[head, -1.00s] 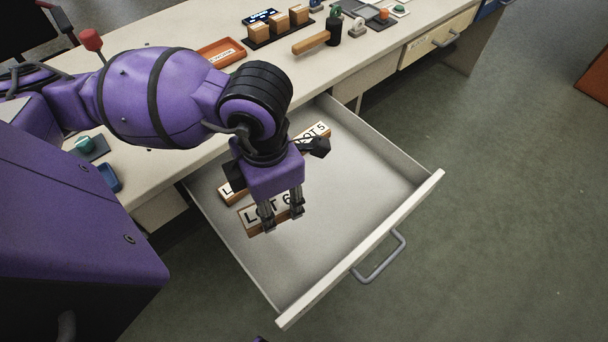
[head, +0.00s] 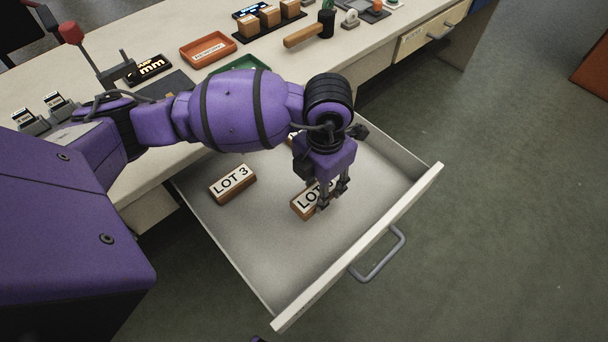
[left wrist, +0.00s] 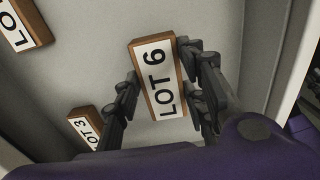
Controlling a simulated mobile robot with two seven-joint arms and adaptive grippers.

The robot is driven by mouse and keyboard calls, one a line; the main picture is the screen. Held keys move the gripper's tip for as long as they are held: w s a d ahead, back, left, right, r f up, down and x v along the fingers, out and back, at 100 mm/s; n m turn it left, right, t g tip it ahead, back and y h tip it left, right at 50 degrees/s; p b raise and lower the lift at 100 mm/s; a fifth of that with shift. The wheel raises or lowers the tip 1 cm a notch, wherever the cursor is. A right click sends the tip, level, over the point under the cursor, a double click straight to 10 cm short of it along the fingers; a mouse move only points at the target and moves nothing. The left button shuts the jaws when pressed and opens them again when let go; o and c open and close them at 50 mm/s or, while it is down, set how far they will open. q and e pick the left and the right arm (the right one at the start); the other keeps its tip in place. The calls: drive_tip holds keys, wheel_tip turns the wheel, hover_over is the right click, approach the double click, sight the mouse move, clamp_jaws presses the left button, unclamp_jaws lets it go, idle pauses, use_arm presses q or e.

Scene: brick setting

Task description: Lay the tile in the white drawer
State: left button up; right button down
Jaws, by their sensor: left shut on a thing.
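The white drawer (head: 360,247) is pulled open below the bench. My left gripper (head: 334,196) is inside its outline, pointing down, shut on the wooden LOT 6 tile (head: 304,204). In the left wrist view the LOT 6 tile (left wrist: 158,80) lies between the fingers (left wrist: 160,92), its white label facing the camera. I cannot tell whether the tile touches the drawer floor.
The LOT 3 tile (head: 232,184) lies in the drawer to the left. Another tile (head: 293,138) lies near the back, mostly hidden by my arm. The drawer floor towards the front is clear. The bench holds a red tray (head: 208,48) and a hammer (head: 312,34).

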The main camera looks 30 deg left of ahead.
use_arm(q)
drive_tip(key=shift+w+d, duration=0.15)
drive_tip(key=shift+w, duration=0.15)
drive_tip(key=shift+w+d+f+b, duration=0.1)
drive_tip(key=shift+w+f+b, duration=0.05)
drive_tip(key=shift+f, duration=0.8)
drive_tip(key=shift+w+f+b, duration=0.1)
drive_tip(key=shift+f+b, duration=0.05)
drive_tip(key=shift+f, duration=0.8)
drive_tip(key=shift+f, duration=0.2)
drive_tip(key=o, duration=1.2)
wheel_tip(320, 180, up, 12)
drive_tip(key=shift+r+p, duration=0.25)
drive_tip(key=shift+p, duration=0.55)
